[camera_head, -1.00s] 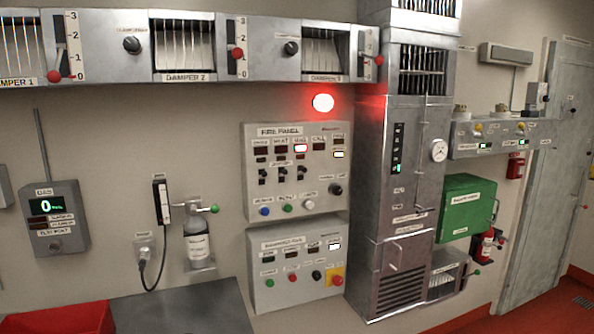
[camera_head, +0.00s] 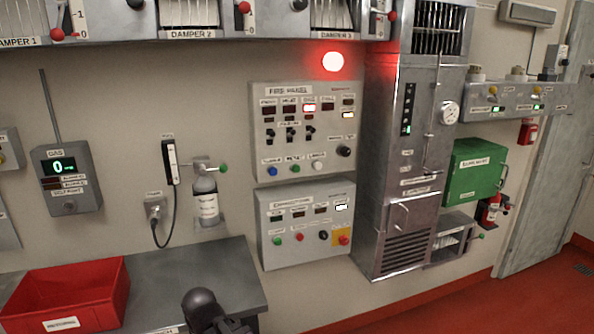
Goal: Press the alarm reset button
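The grey fire panel (camera_head: 304,130) hangs on the wall near the middle, below a glowing red alarm lamp (camera_head: 333,62). Its lower row has a blue button (camera_head: 271,171), a green button (camera_head: 295,168) and a white button (camera_head: 318,165). The small labels are hard to read; the one above the green button looks like "RESET". One red and one whitish indicator are lit on the panel. A dark rounded part of my arm shows at the bottom edge, well below the panel. No gripper fingers can be made out, and nothing touches the buttons.
A second control panel (camera_head: 306,223) with several buttons sits just below. A grey bench (camera_head: 190,277) with a red bin (camera_head: 70,293) stands at lower left. A bottle (camera_head: 206,203) is on the wall; a tall metal cabinet (camera_head: 402,223) stands right of the panels.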

